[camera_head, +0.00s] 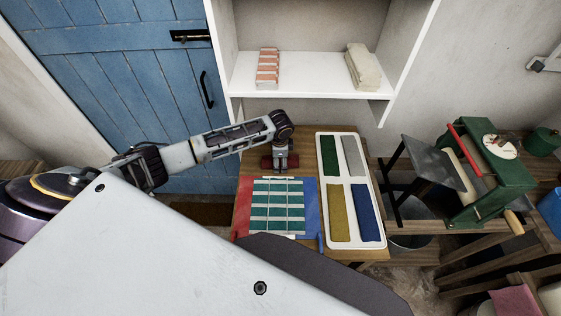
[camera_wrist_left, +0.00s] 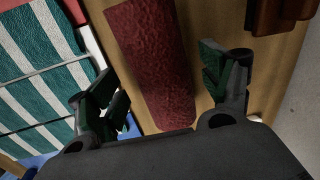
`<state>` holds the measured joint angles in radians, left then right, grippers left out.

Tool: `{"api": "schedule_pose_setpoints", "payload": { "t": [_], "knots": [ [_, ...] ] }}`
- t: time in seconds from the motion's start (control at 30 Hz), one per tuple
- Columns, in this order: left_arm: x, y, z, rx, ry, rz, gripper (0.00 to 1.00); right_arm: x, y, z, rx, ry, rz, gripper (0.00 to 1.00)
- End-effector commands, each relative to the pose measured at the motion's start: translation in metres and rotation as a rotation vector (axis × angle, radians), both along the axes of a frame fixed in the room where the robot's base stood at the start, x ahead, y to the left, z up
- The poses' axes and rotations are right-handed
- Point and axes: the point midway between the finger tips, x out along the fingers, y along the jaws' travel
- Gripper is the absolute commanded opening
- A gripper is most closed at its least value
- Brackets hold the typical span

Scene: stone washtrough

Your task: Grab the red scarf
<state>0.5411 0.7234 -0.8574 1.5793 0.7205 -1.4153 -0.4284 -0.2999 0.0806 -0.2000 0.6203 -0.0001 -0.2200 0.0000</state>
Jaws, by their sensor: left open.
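The red scarf (camera_wrist_left: 158,60) is a dark red folded strip lying on the wooden table. In the left wrist view it runs from the top edge down between the fingers of my left gripper (camera_wrist_left: 160,85), its lower end near the palm. The fingers are spread, one on each side, with wood showing between the scarf and the right finger. In the head view my left gripper (camera_head: 280,160) points down over the scarf (camera_head: 266,163), hiding most of it. I cannot tell how high the fingers are above the table. My right gripper is not in view.
A green-and-white striped cloth (camera_head: 278,206) on a red and blue mat lies in front of the scarf. A white tray (camera_head: 346,184) with green, grey, yellow and blue cloths is to the right. A white shelf (camera_head: 310,92) stands behind; a green mangle (camera_head: 490,180) is far right.

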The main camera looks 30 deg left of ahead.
Motion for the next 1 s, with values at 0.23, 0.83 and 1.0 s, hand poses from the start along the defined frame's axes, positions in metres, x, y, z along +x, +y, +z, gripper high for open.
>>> {"api": "schedule_pose_setpoints", "payload": {
  "t": [0.23,0.83,1.0],
  "knots": [
    [0.0007,0.0003,-0.0109,0.0,0.001,-0.001,0.79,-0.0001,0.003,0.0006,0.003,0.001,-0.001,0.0],
    [0.0008,0.0005,-0.0106,0.0,0.0,-0.001,0.54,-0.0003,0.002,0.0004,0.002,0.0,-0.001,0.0],
    [0.0007,0.0005,-0.0106,0.0,0.001,-0.001,0.32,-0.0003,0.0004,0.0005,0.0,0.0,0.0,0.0]
  ]
}}
